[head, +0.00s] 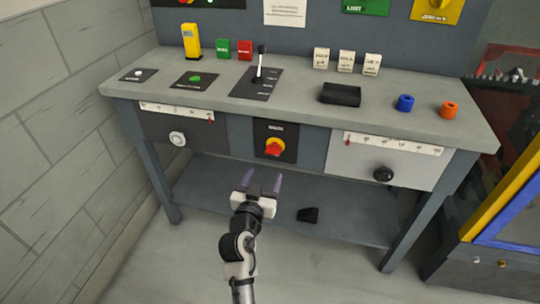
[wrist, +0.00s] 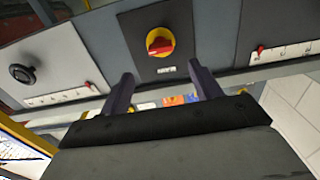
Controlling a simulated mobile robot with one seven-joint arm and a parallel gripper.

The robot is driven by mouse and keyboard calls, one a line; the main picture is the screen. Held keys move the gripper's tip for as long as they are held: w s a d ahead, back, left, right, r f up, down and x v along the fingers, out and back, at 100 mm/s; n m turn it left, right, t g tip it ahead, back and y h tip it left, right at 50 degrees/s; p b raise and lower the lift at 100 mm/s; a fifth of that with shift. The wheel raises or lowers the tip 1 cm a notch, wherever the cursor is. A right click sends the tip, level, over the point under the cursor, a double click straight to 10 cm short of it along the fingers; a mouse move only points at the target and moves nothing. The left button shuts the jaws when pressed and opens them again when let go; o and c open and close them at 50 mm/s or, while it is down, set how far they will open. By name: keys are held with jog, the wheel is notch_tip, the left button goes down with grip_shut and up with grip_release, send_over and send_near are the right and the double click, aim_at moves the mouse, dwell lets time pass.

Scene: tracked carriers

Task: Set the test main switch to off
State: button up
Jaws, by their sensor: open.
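The main switch (head: 274,147) is a red rotary handle on a yellow disc. It sits on a black plate in the middle of the workbench front, below the top. It also shows upside down in the wrist view (wrist: 159,42), with its handle lying roughly across the picture. My gripper (head: 263,181) is open and empty, in front of and below the switch, apart from it. In the wrist view my two purple fingers (wrist: 161,78) stand apart, with the switch beyond them and between their directions. The label lettering is too small to read surely.
A dark panel with a white knob (head: 177,139) is left of the switch. A light panel with a black knob (head: 383,174) is right. The bench top (head: 215,95) carries a lever, buttons, a black tray (head: 341,94) and coloured rings. A black object (head: 308,215) lies on the lower shelf.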

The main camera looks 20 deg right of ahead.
aim_at(272, 154)
jog(key=p+x, duration=0.1)
jog(key=x, duration=0.8)
jog(key=shift+w+d, duration=0.1)
jog(key=shift+w, duration=0.05)
jog(key=shift+c, duration=0.4)
jog(key=c, duration=0.9)
